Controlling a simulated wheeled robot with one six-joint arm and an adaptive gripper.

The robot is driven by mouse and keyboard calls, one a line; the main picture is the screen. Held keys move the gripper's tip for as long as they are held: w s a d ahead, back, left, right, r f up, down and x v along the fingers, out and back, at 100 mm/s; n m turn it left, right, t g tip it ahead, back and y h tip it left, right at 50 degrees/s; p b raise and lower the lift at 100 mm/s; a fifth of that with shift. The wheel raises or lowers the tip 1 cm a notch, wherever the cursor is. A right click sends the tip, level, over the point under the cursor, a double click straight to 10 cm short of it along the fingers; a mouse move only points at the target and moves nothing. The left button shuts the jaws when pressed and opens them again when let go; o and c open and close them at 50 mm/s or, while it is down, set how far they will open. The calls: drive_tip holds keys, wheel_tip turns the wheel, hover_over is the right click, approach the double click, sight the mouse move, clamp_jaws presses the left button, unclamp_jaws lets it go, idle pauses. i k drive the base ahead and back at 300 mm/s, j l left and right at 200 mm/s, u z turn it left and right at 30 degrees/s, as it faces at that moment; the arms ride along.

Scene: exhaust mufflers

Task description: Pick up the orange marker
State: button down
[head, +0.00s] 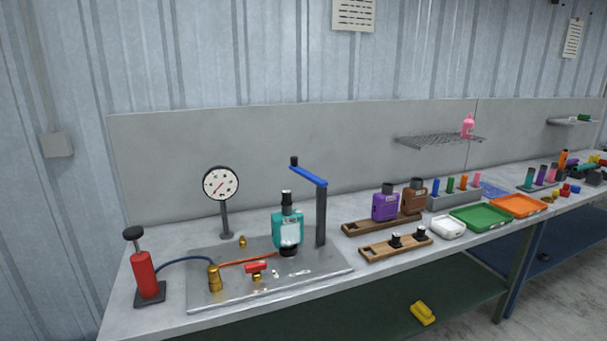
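Several coloured markers stand upright in a grey rack (453,202) on the bench, right of the middle. A blue marker (436,187) stands at the left end of the row. The markers are small at this distance, and their lower ends are hidden in the rack. My gripper is not in view.
A white tray (449,229), a green tray (480,218) and an orange tray (518,207) lie in front of the rack. Purple (385,207) and brown (413,200) bottles stand left of it. A wire shelf (430,141) hangs above.

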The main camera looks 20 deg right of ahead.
sight(464, 178)
drive_tip(key=z, duration=1.3)
drive_tip(key=i+l+u, duration=0.1)
drive_tip(key=i+l, duration=0.55)
